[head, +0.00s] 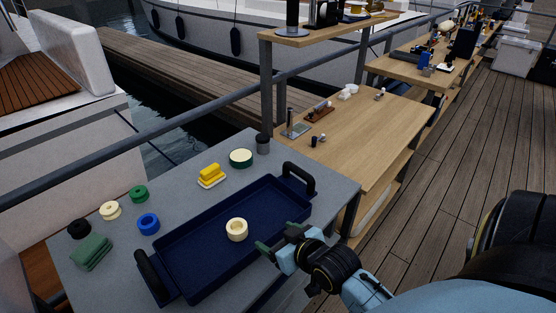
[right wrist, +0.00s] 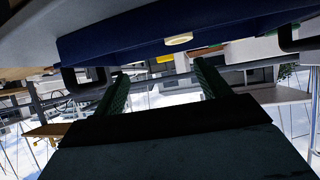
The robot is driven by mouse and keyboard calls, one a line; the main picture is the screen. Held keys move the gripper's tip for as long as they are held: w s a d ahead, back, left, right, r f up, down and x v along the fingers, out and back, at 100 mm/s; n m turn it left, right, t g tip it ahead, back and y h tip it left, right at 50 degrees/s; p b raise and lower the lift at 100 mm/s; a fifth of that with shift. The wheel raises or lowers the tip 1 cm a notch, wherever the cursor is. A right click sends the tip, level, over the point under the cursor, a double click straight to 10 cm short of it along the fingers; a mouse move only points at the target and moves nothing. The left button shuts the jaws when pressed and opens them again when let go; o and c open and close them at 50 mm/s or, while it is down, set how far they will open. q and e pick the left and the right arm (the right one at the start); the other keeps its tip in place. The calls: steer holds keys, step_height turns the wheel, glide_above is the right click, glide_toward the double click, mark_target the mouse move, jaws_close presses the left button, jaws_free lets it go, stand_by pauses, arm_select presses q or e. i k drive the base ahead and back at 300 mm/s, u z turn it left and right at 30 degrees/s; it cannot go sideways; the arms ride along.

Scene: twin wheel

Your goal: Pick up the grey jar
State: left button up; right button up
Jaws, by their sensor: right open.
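The grey jar (head: 263,144) is a small dark grey cylinder. It stands upright at the far corner of the grey table in the head view, beside a green-rimmed round piece with a cream top (head: 240,158). I cannot make out the jar in the right wrist view. My right gripper (head: 279,240) is open and empty over the near edge of the blue tray, well short of the jar. Its two green fingers also show spread apart in the right wrist view (right wrist: 160,85). My left gripper is not in view.
The blue tray (head: 190,284) with black handles fills the table's middle and holds a cream ring (head: 237,229). Yellow blocks (head: 210,173), a blue ring (head: 148,223), a green ring (head: 139,194) and a folded green cloth (head: 91,252) lie left. A wooden table (head: 360,140) stands beyond.

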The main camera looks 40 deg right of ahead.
mark_target(262, 140)
steer(key=z, duration=1.2)
